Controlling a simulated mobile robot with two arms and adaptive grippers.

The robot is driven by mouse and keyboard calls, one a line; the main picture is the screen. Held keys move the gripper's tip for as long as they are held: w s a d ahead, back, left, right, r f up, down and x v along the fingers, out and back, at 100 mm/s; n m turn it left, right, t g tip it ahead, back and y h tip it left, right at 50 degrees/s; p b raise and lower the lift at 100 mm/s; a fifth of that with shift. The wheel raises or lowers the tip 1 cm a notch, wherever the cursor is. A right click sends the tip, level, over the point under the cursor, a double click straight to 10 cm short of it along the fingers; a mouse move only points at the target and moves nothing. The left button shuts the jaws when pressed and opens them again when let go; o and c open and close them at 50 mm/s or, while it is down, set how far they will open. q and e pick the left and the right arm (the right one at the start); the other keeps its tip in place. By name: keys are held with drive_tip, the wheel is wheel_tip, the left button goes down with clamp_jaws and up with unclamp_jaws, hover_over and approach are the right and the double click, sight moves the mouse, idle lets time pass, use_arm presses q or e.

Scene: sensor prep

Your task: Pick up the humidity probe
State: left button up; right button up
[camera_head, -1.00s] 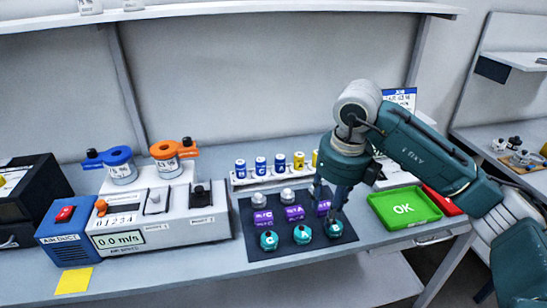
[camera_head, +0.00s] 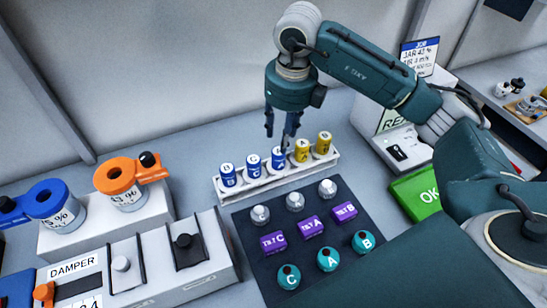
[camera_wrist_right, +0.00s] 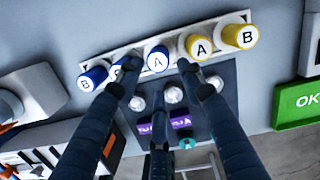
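Three blue cylinders (camera_head: 253,166) and two yellow cylinders (camera_head: 302,151) with white lettered caps stand upright in a white rack (camera_head: 285,178). No label I can read says which thing is the humidity probe. My right gripper (camera_head: 278,142) is open, pointing down over the rack at the blue cylinder marked A (camera_head: 278,159). In the right wrist view, the fingers (camera_wrist_right: 158,68) are spread to either side of that blue A cylinder (camera_wrist_right: 156,59), with nothing visibly held; contact cannot be told. My left gripper is out of view.
A dark mat (camera_head: 248,237) in front holds silver knobs (camera_head: 295,201), purple blocks (camera_head: 312,226) and teal round pieces (camera_head: 328,259). Orange (camera_head: 125,190) and blue (camera_head: 55,208) lidded jars stand left. A green OK tray (camera_head: 415,190) lies right.

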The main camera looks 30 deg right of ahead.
sight(279, 153)
wheel_tip(279, 153, down, 2)
drive_tip(key=shift+s+f, duration=0.15)
drive_tip(key=shift+f, duration=0.35)
drive_tip(key=f+p, duration=0.1)
drive_tip(key=f, duration=0.1)
drive_tip(key=w+f+p, duration=0.1)
drive_tip(key=f+p, duration=0.1)
drive_tip(key=shift+w+a+f, duration=0.1)
drive_tip(key=shift+a+f, duration=0.1)
drive_tip(key=shift+f, duration=0.45)
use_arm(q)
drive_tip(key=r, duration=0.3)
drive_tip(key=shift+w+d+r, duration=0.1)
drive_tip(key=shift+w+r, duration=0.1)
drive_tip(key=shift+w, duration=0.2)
use_arm(e)
drive_tip(key=shift+w, duration=0.1)
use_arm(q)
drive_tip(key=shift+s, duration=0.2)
use_arm(e)
clamp_jaws()
